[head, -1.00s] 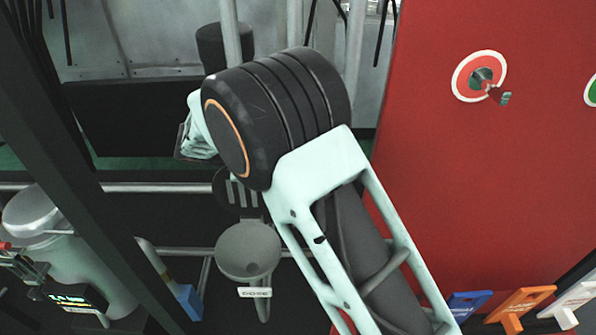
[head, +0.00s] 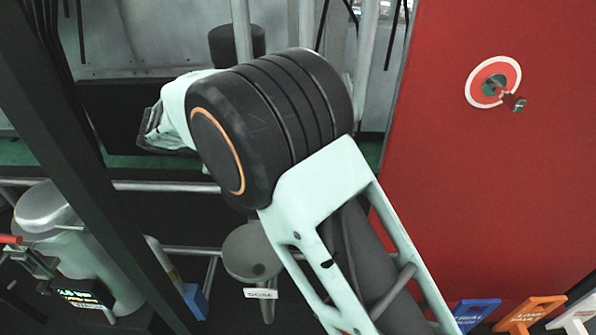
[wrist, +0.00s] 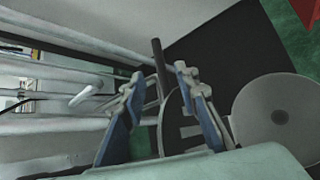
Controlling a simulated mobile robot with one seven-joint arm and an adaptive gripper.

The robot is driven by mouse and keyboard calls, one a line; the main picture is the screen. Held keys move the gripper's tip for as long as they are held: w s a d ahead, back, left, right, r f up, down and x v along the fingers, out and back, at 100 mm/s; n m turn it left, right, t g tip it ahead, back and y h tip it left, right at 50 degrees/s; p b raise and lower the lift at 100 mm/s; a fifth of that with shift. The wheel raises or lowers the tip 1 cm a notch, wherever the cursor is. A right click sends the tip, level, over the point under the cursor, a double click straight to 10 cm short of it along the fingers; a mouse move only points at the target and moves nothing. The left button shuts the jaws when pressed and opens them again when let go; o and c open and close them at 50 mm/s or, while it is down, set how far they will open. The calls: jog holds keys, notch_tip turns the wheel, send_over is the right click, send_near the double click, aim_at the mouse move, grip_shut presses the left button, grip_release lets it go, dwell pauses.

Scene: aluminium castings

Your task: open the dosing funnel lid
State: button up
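A round grey disc, probably the dosing funnel lid (head: 252,250), has a small white label (head: 261,293) at its front edge in the head view. It looks flat and closed. The disc also shows at the right in the wrist view (wrist: 280,112), beside my right finger and not between the fingers. My gripper (wrist: 160,76) is open, with two blue-padded fingers apart. A dark upright rod (wrist: 160,62) and a dark ring with grey bars (wrist: 172,130) show beyond the gap; I cannot tell whether anything touches them.
A red panel (head: 490,190) with a round red-and-white switch (head: 493,83) stands at the right. Grey pipes (wrist: 60,105) run along the left of the wrist view. A silver vessel (head: 70,235) stands at the left. Coloured tags (head: 530,312) line the lower right.

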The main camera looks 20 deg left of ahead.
jog(key=shift+v, duration=1.8)
jog(key=shift+s+d, duration=0.1)
